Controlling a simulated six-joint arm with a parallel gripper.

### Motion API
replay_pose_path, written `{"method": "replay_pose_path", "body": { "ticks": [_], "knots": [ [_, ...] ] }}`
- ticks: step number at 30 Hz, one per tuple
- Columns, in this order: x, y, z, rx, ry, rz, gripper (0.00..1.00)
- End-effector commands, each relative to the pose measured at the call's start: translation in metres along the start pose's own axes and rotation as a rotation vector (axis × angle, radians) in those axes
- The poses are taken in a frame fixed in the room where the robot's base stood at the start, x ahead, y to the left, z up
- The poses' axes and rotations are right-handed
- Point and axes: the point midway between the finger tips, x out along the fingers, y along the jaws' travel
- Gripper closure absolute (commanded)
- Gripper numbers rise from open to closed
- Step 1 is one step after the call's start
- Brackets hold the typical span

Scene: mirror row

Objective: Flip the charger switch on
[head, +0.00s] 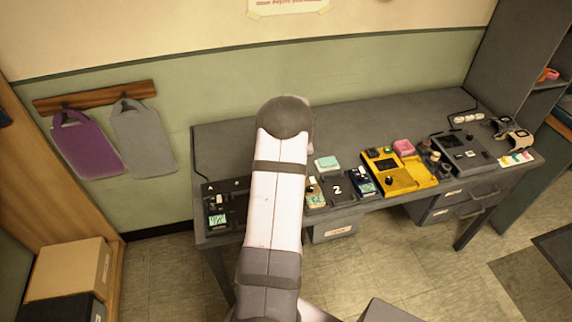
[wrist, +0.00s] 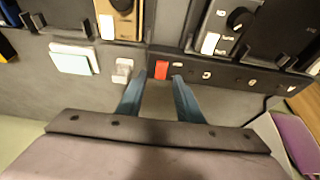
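A dark unit (wrist: 225,74) lies across the upper right of the wrist view, with a small red switch (wrist: 162,69) at its left end. I take this for the charger switch; its on or off position cannot be told. My gripper (wrist: 160,84) is open, its two blue fingers apart on either side of the red switch as seen from the wrist. Nothing shows between the fingers, and contact cannot be told. In the head view a dark unit with a green display (head: 218,220) sits at the desk's left end; my arm hides the gripper and the switch.
A pale grey block (wrist: 122,70) is close beside the left finger, with a mint-topped box (wrist: 73,59) farther left. Yellow equipment (head: 398,178) and a dark device (head: 463,154) stand on the desk's right half. The desk's back (head: 370,115) is clear. A purple bag (head: 88,145) hangs at left.

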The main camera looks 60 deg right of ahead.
Motion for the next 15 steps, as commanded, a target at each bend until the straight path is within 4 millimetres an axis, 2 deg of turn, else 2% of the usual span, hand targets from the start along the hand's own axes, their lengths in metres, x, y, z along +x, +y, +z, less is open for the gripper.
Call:
{"method": "replay_pose_path", "body": {
  "ticks": [13, 15],
  "knots": [
    [0.0071, -0.0001, 0.0, 0.0, 0.001, 0.0, 0.67],
    [0.007, -0.0001, 0.0, 0.001, 0.0, 0.0, 0.84]
  ]
}}
